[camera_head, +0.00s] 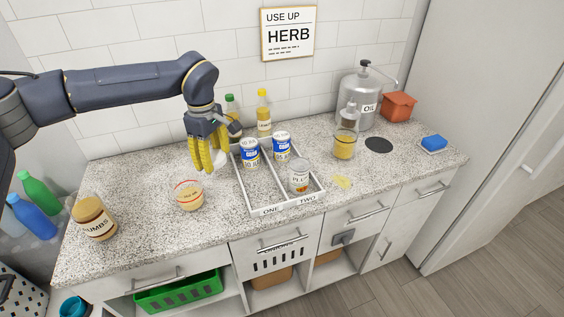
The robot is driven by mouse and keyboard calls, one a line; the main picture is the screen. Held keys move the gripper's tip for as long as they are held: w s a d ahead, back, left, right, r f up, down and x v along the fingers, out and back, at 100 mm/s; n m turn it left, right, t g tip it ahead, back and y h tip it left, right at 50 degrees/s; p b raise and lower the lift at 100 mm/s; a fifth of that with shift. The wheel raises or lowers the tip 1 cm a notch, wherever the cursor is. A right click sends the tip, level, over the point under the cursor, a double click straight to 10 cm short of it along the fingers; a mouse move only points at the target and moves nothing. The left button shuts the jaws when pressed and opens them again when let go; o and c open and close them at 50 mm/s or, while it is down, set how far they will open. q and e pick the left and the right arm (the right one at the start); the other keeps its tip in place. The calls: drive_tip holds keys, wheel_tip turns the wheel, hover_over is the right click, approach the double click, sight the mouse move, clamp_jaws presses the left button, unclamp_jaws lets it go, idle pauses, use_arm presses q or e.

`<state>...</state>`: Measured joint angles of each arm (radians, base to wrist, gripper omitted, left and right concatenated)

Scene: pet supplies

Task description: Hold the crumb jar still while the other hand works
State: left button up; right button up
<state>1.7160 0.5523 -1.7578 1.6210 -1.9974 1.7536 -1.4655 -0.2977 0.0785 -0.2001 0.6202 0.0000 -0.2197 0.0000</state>
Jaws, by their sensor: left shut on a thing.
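The crumb jar (95,218), with tan contents, a brown lid and a pale label ending in "UMBS", stands at the left front of the speckled counter. My left gripper (207,160) is well to the right of the jar and behind it, apart from it. Its yellow fingers point down and are shut on a small whitish thing (221,158), mostly hidden by the fingers; I cannot tell what it is. My right gripper is not in view.
A small round tub (189,195) sits below my left gripper.

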use_arm(q)
drive_tip(key=w+a+r+n, duration=0.2)
drive_tip(key=w+r+n, duration=0.15)
drive_tip(key=n, duration=1.15)
drive_tip(key=w+a+r+n, duration=0.2)
drive_tip(key=w+n, duration=0.3)
drive_tip(key=n, duration=1)
drive_tip(key=f, duration=1.9)
drive_tip(key=shift+d+f, duration=0.25)
drive_tip(key=shift+d, duration=0.05)
drive_tip(key=shift+f, duration=0.1)
drive_tip(key=o, duration=1.3)
drive_tip(key=shift+c, duration=0.2)
